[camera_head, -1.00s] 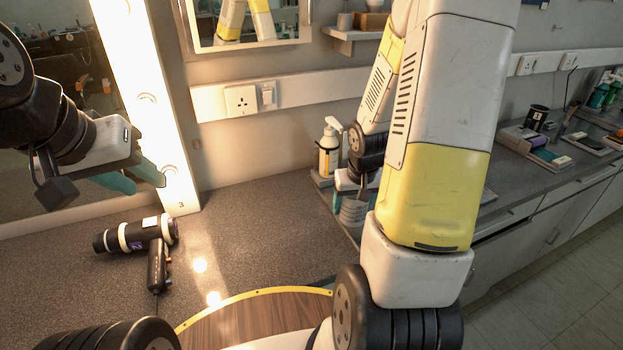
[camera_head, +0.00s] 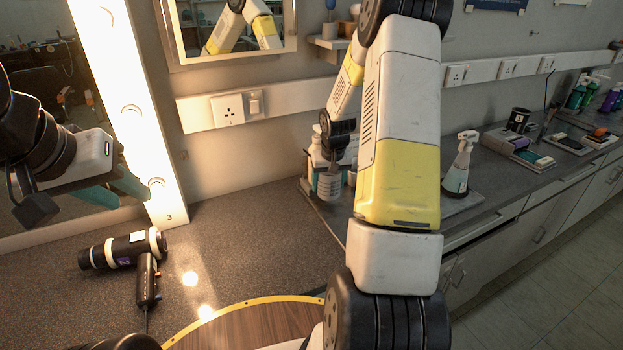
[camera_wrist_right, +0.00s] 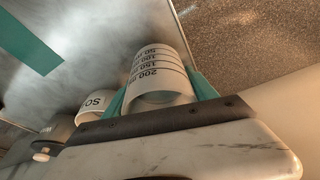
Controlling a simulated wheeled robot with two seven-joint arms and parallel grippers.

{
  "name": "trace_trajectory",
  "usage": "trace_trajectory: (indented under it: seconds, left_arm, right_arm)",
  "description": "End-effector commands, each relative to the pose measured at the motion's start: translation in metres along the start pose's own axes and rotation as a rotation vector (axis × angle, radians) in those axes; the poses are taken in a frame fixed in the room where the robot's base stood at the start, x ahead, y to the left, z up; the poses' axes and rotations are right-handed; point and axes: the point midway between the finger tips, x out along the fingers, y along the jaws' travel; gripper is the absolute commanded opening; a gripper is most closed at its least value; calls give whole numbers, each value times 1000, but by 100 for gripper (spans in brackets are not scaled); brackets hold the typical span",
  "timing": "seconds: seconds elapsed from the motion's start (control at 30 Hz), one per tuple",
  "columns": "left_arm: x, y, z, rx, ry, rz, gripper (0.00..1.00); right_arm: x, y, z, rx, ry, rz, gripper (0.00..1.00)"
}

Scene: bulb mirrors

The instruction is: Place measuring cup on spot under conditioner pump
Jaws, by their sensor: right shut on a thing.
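The measuring cup (camera_wrist_right: 158,78) is white with dark volume markings. My right gripper (camera_wrist_right: 160,100) is shut on it, with teal fingers on both sides. In the head view the cup (camera_head: 329,187) shows as a pale ringed shape below my right gripper (camera_head: 333,165), over or on the grey tray by the wall. A white bottle (camera_head: 314,150), perhaps the conditioner pump, stands just behind and is mostly hidden; its spot cannot be made out. My left gripper (camera_head: 112,190) is open and empty in front of the lit mirror frame.
A hair dryer (camera_head: 125,250) lies on the counter (camera_head: 240,220) at the left. A spray bottle (camera_head: 460,165) stands right of my right arm. A smaller marked white cup (camera_wrist_right: 97,103) and a teal strip (camera_wrist_right: 28,42) show in the wrist view. The middle counter is clear.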

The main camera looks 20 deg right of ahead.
Motion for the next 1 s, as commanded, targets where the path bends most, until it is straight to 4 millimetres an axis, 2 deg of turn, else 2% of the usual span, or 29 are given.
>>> trace_trajectory:
  seconds: [0.2,0.57,0.6,0.67,0.7,1.0]
  left_arm:
    - [0,0,0,0,0,0,36]
    - [0,0,0,0,0,0,36]
    - [0,0,0,0,0,0,36]
    - [0,0,0,0,0,0,36]
    - [0,0,0,0,0,0,36]
    - [0,0,0,0,0,0,36]
  right_arm:
    - [27,0,9,-1,-2,-1,16]
    - [31,0,10,0,-1,0,16]
    - [30,0,10,0,-2,0,74]
    - [30,0,10,0,-2,0,85]
    - [30,0,10,0,-2,0,88]
    - [29,0,9,0,-1,0,88]
